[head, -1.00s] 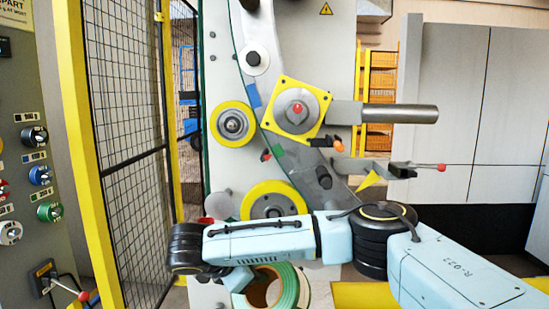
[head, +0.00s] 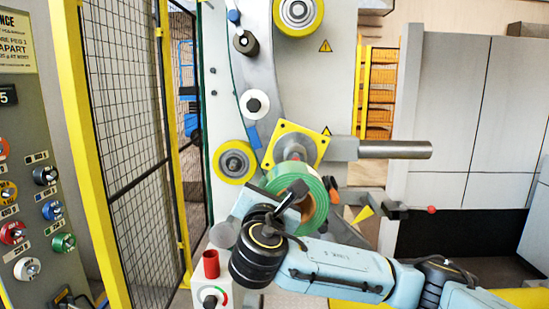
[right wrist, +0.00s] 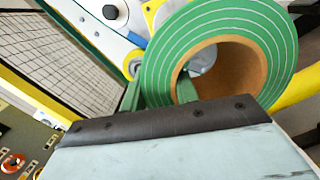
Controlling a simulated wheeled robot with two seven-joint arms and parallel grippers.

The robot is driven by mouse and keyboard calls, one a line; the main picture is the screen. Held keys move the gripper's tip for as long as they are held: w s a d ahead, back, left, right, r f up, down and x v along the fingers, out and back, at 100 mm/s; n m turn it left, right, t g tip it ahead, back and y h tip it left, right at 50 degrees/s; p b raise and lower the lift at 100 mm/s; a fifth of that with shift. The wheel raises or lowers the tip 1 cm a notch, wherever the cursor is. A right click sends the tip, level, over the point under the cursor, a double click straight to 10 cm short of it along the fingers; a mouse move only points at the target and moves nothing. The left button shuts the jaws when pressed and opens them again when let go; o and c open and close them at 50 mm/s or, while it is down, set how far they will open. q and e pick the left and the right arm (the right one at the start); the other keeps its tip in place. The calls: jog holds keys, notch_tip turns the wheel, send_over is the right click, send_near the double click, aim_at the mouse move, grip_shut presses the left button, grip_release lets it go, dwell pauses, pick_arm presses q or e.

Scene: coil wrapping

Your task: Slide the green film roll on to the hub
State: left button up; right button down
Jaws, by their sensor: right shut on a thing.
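The green film roll (head: 285,180) has a brown core and is held up just below the hub in the head view. My right gripper (head: 294,198) is shut on the roll's wall. The hub (head: 293,147) is a grey disc on a yellow square plate (head: 312,138); the roll hides its lower part. I cannot tell whether roll and hub touch. In the right wrist view the roll (right wrist: 222,28) stands beyond my gripper's dark edge, its core opening partly facing me. A grey round surface (right wrist: 203,58) shows through the core. My left gripper is not in view.
A horizontal grey bar (head: 395,149) sticks out right of the plate. A yellow-rimmed roller (head: 234,162) sits left of the hub. A mesh fence (head: 115,110) and a knob panel (head: 30,180) stand at the left.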

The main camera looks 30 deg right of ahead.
aim_at(277, 167)
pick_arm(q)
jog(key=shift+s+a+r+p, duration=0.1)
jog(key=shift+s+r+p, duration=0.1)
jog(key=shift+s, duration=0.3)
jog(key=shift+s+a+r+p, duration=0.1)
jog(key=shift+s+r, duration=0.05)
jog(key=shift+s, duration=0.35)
pick_arm(e)
jog(key=shift+s+d+r+h, duration=0.1)
jog(key=shift+s+r+h, duration=0.1)
jog(key=shift+r, duration=0.45)
jog(key=shift+s+d+r+h, duration=0.1)
jog(key=shift+r+h, duration=0.1)
jog(key=shift+r, duration=0.4)
jog(key=shift+r+m, duration=0.1)
jog(key=shift+m, duration=0.2)
pick_arm(q)
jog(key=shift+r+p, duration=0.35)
jog(key=shift+p, duration=0.05)
pick_arm(e)
jog(key=shift+f+x, duration=0.15)
jog(key=shift+x, duration=1.25)
jog(key=shift+f+x, duration=0.15)
jog(key=shift+x, duration=1.3)
jog(key=shift+w, duration=0.1)
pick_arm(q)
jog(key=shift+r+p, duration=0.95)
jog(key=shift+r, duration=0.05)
